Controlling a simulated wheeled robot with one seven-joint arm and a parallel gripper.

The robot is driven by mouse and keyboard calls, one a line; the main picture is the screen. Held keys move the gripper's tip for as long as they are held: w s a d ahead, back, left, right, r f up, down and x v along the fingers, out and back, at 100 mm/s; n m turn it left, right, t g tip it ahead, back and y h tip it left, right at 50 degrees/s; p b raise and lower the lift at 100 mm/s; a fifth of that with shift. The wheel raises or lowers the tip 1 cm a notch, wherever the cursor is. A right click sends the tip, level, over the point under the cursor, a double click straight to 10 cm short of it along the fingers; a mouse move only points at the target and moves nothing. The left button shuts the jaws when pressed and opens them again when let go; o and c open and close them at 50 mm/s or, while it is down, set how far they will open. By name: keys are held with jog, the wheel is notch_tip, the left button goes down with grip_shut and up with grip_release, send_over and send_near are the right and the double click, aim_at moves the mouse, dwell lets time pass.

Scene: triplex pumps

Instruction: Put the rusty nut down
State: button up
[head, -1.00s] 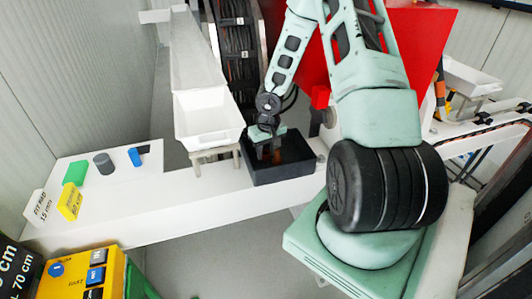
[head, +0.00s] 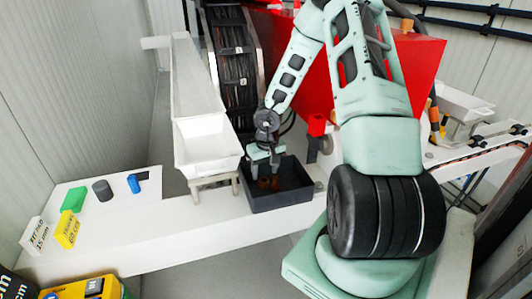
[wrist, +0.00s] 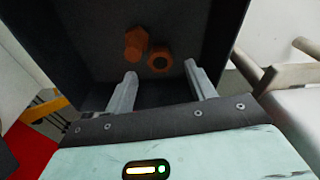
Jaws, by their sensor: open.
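My gripper (wrist: 158,76) is open, its two fingers apart with nothing between them. In the head view, my gripper (head: 265,158) is over the back left part of a black tray (head: 285,203). The rusty nut (wrist: 159,62), orange-brown with a dark hole, lies on the tray floor just beyond the fingertips in the wrist view. Beside it is a rusty hex-headed piece (wrist: 135,40), which looks like a bolt. In the head view, the two rusty pieces are small and partly hidden under my gripper.
The tray stands on a white bench (head: 150,228). A white basin (head: 207,152) stands close on its left, and a red machine panel (head: 400,75) rises behind. Green, yellow, grey and blue pieces lie at the bench's left end.

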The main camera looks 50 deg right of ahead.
aim_at(266, 183)
notch_tip(266, 183, up, 8)
jog(key=p, duration=0.2)
jog(key=shift+s+a, duration=0.2)
jog(key=shift+s, duration=0.25)
jog(key=shift+s, duration=0.1)
